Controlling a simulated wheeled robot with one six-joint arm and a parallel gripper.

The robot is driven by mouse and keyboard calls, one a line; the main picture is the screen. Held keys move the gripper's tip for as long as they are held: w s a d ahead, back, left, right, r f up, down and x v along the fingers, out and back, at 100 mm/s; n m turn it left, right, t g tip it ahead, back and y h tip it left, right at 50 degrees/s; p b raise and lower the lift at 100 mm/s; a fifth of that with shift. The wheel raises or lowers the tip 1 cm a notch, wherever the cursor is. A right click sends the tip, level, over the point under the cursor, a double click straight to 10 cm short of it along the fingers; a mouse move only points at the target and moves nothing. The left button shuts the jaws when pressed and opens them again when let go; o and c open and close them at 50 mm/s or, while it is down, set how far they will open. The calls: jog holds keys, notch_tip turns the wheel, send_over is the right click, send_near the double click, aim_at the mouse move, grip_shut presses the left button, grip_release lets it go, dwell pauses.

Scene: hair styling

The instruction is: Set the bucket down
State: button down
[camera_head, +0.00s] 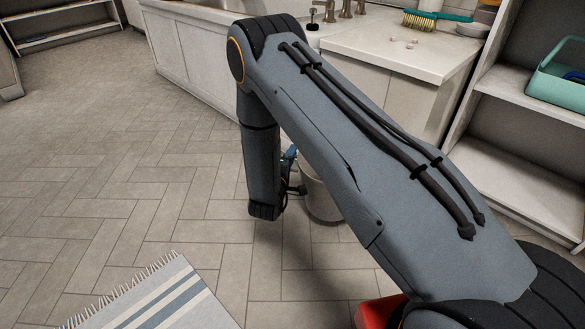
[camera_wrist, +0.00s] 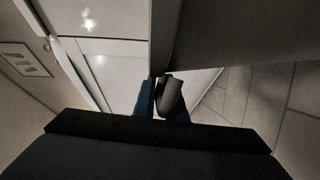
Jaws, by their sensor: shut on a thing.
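A pale bucket (camera_head: 319,203) is partly hidden behind my arm in the head view, low over the tiled floor near the cabinets. I cannot tell whether its base touches the floor. My gripper (camera_head: 290,160) is at the bucket's upper left side and mostly hidden by my own arm. In the wrist view, the blue fingers of my gripper (camera_wrist: 162,102) are shut on a dark rounded grip (camera_wrist: 170,94), which looks like the bucket's handle.
A white counter (camera_head: 400,50) with taps and a green brush (camera_head: 437,16) stands behind. Shelves (camera_head: 515,165) with a teal caddy (camera_head: 548,80) stand at right. A striped rug (camera_head: 165,300) lies front left. A red object (camera_head: 372,310) is near my base. The left floor is clear.

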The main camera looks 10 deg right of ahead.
notch_tip(320, 180, down, 6)
jog(key=b, duration=0.4)
jog(key=shift+w+d+r, duration=0.15)
jog(key=shift+r, duration=0.05)
jog(key=shift+f, duration=0.25)
jog(key=c, duration=1.8)
grip_release()
